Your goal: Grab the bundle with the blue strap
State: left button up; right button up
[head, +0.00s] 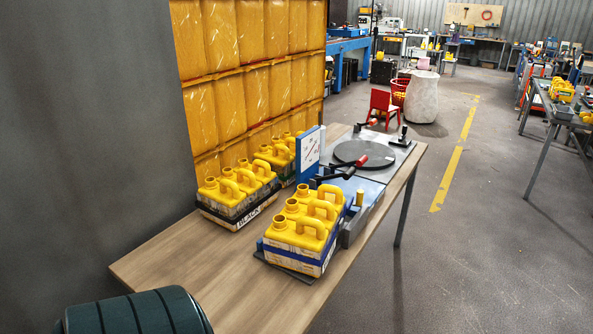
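The bundle with the blue strap (295,236) is a block of yellow jerry cans with handles and round caps. It stands upright near the right side of the wooden table, on a dark flat plate. A blue band runs around its lower body. A second yellow bundle with a black strap (236,197), lettered "BLACK", stands to its left, a little farther back. A third yellow bundle (281,157) stands behind that one, partly hidden, its strap hard to make out. Neither of my grippers is in view.
The table (180,262) has bare wood at its near left. Behind the blue-strapped bundle is a machine with a round dark plate (364,153), red-tipped levers and an upright blue-framed panel (309,154). Stacked yellow cans (245,75) rise behind the table. The floor right is open.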

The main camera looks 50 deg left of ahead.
aim_at(303, 236)
jog(key=i+u, duration=0.25)
jog(key=u, duration=0.2)
jog(key=i+u, duration=0.2)
jog(key=u, duration=0.3)
jog(key=i+l+u, duration=0.2)
jog(key=u, duration=0.25)
jog(key=i+l+u, duration=0.1)
jog(key=u, duration=0.3)
jog(key=i+l+u, duration=0.2)
jog(key=i+u, duration=0.15)
